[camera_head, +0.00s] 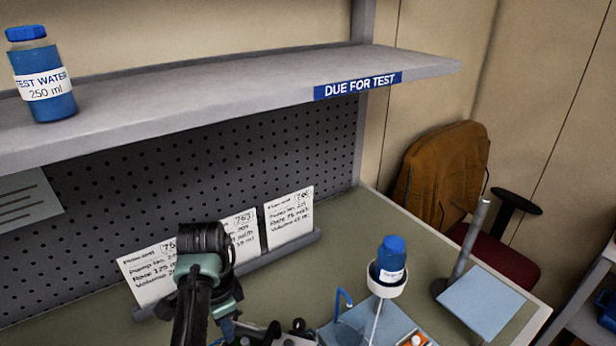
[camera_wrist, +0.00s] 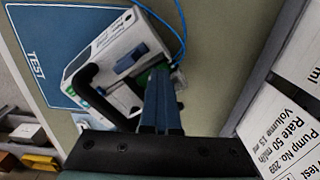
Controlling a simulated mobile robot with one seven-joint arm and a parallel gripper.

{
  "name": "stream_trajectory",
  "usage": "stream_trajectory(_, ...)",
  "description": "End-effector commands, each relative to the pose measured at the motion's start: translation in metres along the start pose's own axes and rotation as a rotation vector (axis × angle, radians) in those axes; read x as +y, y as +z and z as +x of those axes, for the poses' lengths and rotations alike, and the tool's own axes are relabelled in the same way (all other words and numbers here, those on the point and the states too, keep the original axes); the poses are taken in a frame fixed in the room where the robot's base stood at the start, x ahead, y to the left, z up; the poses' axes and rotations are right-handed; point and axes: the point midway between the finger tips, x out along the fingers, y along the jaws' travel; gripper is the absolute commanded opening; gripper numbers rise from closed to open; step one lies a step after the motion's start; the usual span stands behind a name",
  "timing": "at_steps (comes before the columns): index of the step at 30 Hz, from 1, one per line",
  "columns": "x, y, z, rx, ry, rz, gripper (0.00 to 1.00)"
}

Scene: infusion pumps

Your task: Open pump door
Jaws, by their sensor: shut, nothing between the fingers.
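The white pump (camera_wrist: 103,45) shows in the wrist view, seen from above and tilted in the picture, with a dark handle and a blue part on top. A thin blue tube curves around its upper end. My gripper (camera_wrist: 160,78) is shut and empty, its fingertips over or beside the pump's right side; I cannot tell whether they touch it. The fingers and the dark palm hide part of the pump. I cannot make out the pump's door or how far it stands open. In the head view my arm covers much of the area around the gripper.
A blue mat marked TEST (camera_wrist: 32,62) lies by the pump. Cards (camera_head: 290,220) stand in a rail along the pegboard (camera_head: 270,160). A blue-capped bottle (camera_head: 391,262) sits in a white holder at right. A shelf (camera_head: 220,93) overhangs the bench.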

Motion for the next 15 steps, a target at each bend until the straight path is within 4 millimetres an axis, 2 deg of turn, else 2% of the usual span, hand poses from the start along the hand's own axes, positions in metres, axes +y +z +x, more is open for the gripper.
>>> stream_trajectory(15,-0.013,-0.007,0.003,-0.001,0.001,0.001,0.0)
